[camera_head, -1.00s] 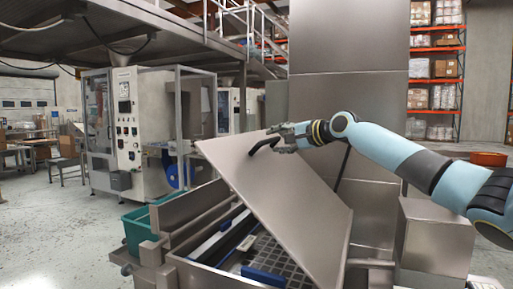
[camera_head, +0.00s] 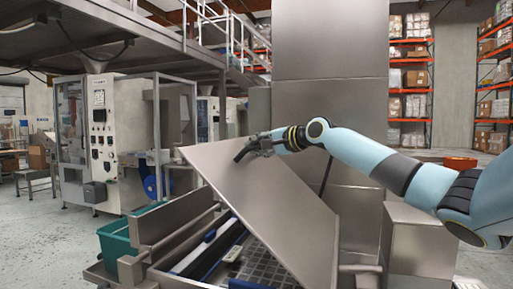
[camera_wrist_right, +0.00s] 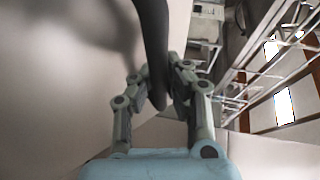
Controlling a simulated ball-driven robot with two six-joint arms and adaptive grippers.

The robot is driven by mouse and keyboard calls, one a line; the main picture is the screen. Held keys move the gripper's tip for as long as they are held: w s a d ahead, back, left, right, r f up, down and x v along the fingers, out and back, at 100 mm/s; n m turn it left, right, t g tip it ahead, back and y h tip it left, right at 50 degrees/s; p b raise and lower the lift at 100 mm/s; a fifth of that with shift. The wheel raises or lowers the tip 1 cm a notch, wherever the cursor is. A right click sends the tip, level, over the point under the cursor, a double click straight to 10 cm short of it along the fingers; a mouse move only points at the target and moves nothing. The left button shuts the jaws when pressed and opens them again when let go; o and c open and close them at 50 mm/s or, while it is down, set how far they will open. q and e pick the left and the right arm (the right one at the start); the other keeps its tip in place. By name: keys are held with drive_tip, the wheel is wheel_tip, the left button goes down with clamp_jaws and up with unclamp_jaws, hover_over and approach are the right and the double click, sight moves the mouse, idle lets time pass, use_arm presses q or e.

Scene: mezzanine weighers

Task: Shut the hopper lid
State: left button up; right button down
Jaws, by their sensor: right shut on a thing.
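The hopper lid (camera_head: 270,202) is a flat grey metal plate, tilted and partly open over the hopper (camera_head: 174,248). A black handle (camera_head: 243,153) stands on the lid near its upper edge. My right gripper (camera_head: 256,148) is shut on this handle. In the right wrist view the dark handle (camera_wrist_right: 154,50) runs down between the two fingers of my right gripper (camera_wrist_right: 157,88), with the pale lid surface (camera_wrist_right: 60,80) to the left. Through the gap below the lid, a dark grid (camera_head: 262,268) and blue parts show inside the hopper. My left gripper is not in view.
A teal bin (camera_head: 118,238) stands left of the hopper. A tall grey metal column (camera_head: 330,100) rises behind the lid. A packaging machine (camera_head: 100,140) stands at the back left. The floor (camera_head: 45,240) at the left is clear.

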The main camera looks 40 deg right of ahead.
drive_tip(key=shift+f, duration=0.1)
drive_tip(key=shift+w+a+f, duration=0.1)
drive_tip(key=shift+w+f, duration=0.1)
use_arm(q)
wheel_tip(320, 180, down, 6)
drive_tip(key=b, duration=0.6)
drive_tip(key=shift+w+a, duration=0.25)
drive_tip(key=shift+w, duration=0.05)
use_arm(e)
drive_tip(key=w+a+f+g, duration=0.1)
drive_tip(key=w+a+f, duration=0.1)
drive_tip(key=f, duration=0.6)
drive_tip(key=w+a+f+g, duration=0.1)
drive_tip(key=w+a+f, duration=0.1)
drive_tip(key=w+f, duration=0.3)
drive_tip(key=w+a+f+n+g, duration=0.1)
drive_tip(key=w+f, duration=0.3)
drive_tip(key=f, duration=0.6)
drive_tip(key=shift+a+f+g+h, duration=0.3)
drive_tip(key=shift+a+g+h, duration=0.1)
drive_tip(key=shift+g, duration=0.1)
